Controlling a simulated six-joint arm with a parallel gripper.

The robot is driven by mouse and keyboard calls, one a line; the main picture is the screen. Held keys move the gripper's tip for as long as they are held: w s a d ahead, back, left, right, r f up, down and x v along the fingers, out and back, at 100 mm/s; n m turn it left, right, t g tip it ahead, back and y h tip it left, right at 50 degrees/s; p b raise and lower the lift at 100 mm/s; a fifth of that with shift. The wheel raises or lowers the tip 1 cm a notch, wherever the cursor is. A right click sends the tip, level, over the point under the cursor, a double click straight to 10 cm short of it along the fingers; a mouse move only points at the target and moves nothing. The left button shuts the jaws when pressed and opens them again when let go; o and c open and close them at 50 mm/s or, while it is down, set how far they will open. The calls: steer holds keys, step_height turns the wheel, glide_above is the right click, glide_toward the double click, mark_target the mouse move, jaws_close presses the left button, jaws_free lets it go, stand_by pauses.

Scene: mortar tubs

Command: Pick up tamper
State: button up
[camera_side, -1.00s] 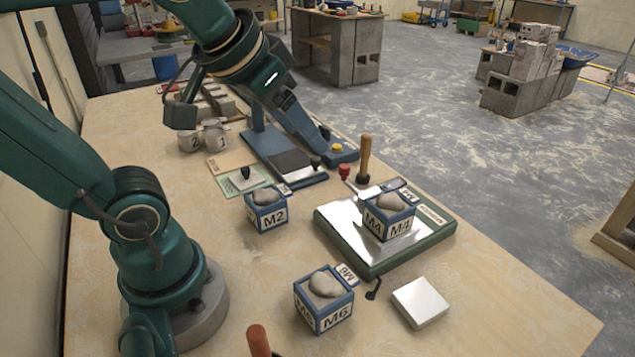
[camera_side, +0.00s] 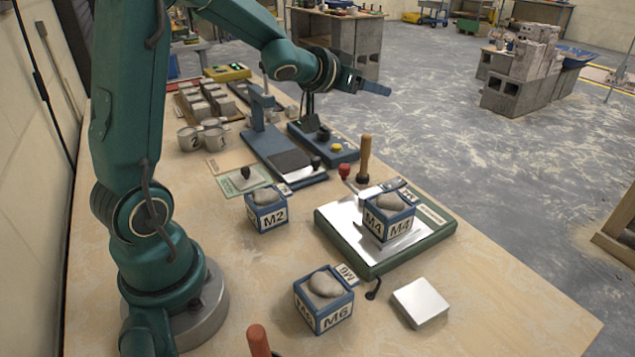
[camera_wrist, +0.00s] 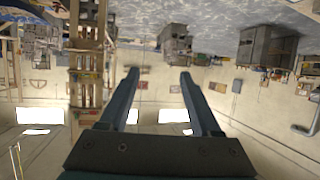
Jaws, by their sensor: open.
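A light wooden handle (camera_side: 365,158) stands upright behind the green-based plate and looks like the tamper; its lower end is partly hidden. My gripper (camera_side: 376,88) is raised above and behind it in the side view, pointing roughly level to the right, well apart from it. In the wrist view the two blue fingers of my gripper (camera_wrist: 160,76) are spread with nothing between them. That view looks out into the room, upside down, and shows no tamper.
Tub M4 (camera_side: 389,225) stands on the green-based plate (camera_side: 345,235). Tubs M2 (camera_side: 268,218) and M6 (camera_side: 324,312) stand on the table. A red knob (camera_side: 344,171) is close left of the wooden handle. An orange-brown handle (camera_side: 258,341) rises at the front edge.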

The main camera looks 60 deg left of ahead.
mark_target(363, 144)
step_height(363, 144, down, 12)
steer(key=shift+a+f, duration=0.1)
steer(key=shift+f, duration=0.1)
steer(key=shift+x, duration=2.55)
jaws_close()
